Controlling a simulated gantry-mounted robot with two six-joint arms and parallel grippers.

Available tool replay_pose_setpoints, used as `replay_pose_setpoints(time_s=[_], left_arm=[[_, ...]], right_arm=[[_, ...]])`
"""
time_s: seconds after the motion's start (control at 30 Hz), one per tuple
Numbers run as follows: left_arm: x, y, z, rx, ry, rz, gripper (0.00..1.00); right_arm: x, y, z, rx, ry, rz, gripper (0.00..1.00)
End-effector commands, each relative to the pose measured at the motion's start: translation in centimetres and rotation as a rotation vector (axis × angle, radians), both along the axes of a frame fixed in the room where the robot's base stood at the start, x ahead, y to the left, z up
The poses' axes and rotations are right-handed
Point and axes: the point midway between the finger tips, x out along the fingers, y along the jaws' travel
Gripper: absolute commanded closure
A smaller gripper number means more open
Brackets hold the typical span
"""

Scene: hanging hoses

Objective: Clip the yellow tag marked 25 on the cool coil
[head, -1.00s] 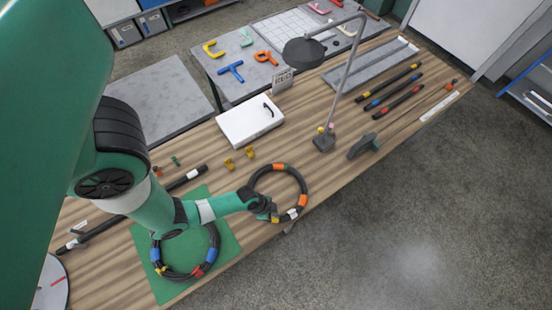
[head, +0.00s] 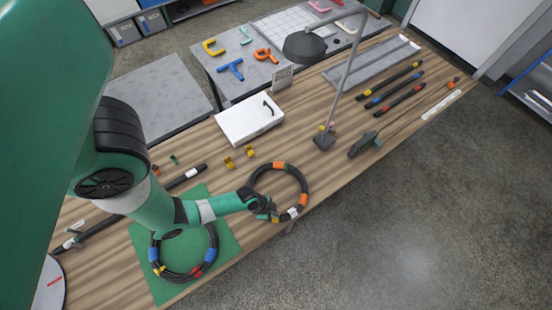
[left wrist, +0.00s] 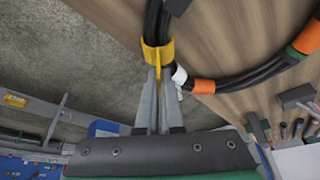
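My left gripper (head: 268,212) is at the near side of a dark coil with orange and white bands (head: 304,184). In the left wrist view its two fingers (left wrist: 157,108) are close together on the tab of a yellow tag (left wrist: 158,52). The tag wraps around the dark hose of that coil (left wrist: 255,76), beside a white band. No number is legible on the tag. Another dark coil, with blue, red and yellow bands (head: 214,238), lies on a green mat (head: 225,225), partly hidden under my left arm. Neither coil carries a readable name. My right gripper is not in view.
Two loose yellow clips (head: 229,163) lie behind the coils, near a white box (head: 250,119). A lamp (head: 324,140) stands to the right. Banded black rods (head: 398,100) lie farther right. The table's front edge is close to the gripper.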

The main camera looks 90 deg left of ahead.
Motion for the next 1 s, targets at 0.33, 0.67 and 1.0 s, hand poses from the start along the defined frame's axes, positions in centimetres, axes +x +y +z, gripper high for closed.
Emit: replay_pose_setpoints(time_s=[0.33, 0.67, 1.0], left_arm=[[0.02, 0.01, -0.61, 0.000, 0.000, 0.000, 1.00], [0.01, 0.01, -0.95, 0.000, 0.000, 0.000, 1.00], [0.00, 0.00, -0.94, 0.000, 0.000, 0.000, 0.64]], right_arm=[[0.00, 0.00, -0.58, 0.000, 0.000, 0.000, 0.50], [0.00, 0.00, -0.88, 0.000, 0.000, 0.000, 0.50], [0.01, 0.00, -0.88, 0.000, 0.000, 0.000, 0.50]])
